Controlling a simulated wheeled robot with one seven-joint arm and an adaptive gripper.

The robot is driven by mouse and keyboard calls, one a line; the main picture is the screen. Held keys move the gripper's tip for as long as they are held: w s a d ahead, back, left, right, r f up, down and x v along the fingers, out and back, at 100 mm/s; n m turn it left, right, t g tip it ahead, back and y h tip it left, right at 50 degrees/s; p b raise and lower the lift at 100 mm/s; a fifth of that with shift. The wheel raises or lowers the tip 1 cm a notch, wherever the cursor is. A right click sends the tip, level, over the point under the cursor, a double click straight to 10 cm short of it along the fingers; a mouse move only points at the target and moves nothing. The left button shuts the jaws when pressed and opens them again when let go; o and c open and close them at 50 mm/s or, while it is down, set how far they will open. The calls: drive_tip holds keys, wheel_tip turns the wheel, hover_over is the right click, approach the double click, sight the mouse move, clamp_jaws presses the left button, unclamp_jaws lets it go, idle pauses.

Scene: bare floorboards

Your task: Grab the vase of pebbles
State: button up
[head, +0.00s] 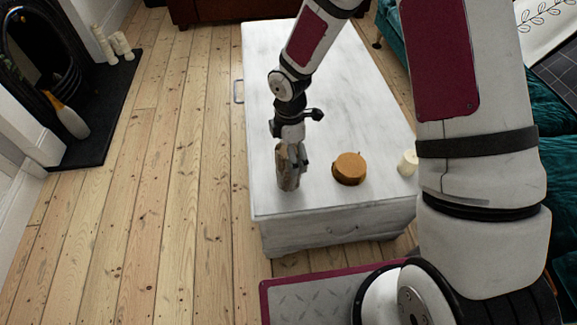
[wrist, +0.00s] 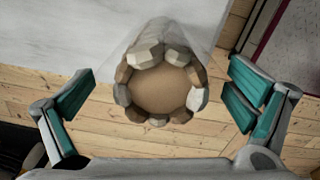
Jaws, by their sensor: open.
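The vase of pebbles (head: 287,172) stands on the white table near its front left corner, with brown and grey stones showing. In the wrist view the vase (wrist: 198,98) is seen from above: a ring of stones around a round tan middle, with clear glass towards the top of the picture. My gripper (wrist: 162,75) is open, its green-padded fingers on either side of the vase with gaps to both. In the head view my gripper (head: 296,150) is right at the vase and overlaps its top, so their exact distance is hard to tell.
The white table (head: 350,80) also holds a round wooden box (head: 349,168) right of the vase and a pale candle (head: 408,163) at the right edge. A teal sofa (head: 555,170) stands on the right. Bare floorboards (head: 180,180) lie left.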

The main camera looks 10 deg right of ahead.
drive_tip(key=c, duration=2)
drive_tip(key=shift+c, duration=0.2)
drive_tip(key=shift+r, duration=0.15)
